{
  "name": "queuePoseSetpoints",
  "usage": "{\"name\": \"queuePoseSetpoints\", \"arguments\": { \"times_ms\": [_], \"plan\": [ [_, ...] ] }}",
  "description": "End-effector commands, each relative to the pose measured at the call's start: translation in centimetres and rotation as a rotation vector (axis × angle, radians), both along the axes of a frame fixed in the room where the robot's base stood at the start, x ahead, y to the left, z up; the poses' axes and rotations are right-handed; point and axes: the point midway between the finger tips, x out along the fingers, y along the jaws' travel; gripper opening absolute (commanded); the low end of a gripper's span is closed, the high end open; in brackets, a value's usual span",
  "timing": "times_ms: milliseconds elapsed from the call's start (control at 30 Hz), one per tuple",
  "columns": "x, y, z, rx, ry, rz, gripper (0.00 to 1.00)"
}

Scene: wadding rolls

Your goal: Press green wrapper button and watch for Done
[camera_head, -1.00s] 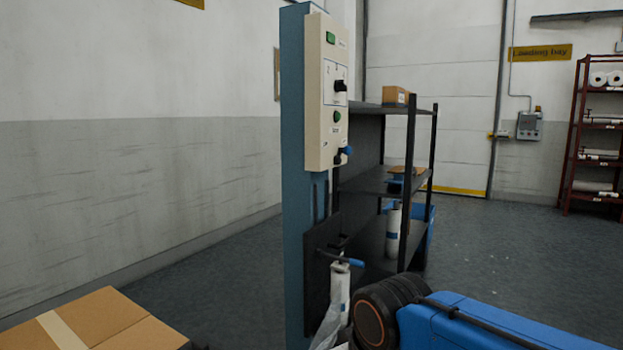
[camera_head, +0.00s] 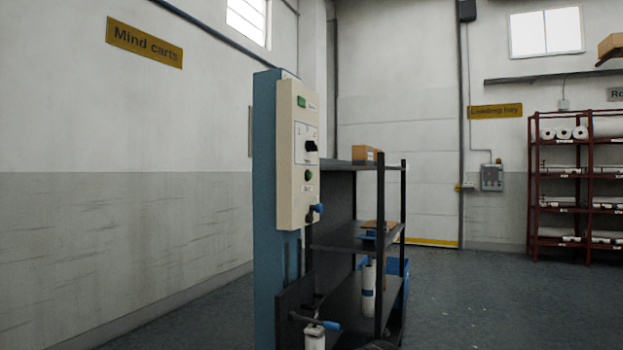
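The wrapper's cream control panel (camera_head: 297,155) is mounted on a blue column (camera_head: 266,200) left of centre. It carries a green rectangular part (camera_head: 302,101) at the top, a black knob (camera_head: 311,147), a round green button (camera_head: 309,175) with a small label under it, and a blue-tipped lever (camera_head: 317,209) at the bottom. The lettering on the panel is too small to read; I cannot make out "Done". My gripper is not in view.
A dark shelf rack (camera_head: 366,237) with a cardboard box (camera_head: 367,154) stands behind the column. A blue-handled crank (camera_head: 316,321) juts out low. A red rack of rolls (camera_head: 588,190) stands far right. Open floor (camera_head: 460,300) lies at right.

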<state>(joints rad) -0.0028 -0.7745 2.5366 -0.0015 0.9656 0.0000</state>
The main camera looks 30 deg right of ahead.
Motion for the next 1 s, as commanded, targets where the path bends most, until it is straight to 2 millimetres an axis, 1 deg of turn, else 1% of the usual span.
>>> {"name": "queuePoseSetpoints", "arguments": {
  "times_ms": [33,67,100,1000],
  "plan": [
    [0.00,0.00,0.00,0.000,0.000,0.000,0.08],
    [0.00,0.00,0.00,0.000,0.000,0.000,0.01],
    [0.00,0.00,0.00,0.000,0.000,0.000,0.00],
    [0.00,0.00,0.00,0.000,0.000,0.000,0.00]
  ]
}}
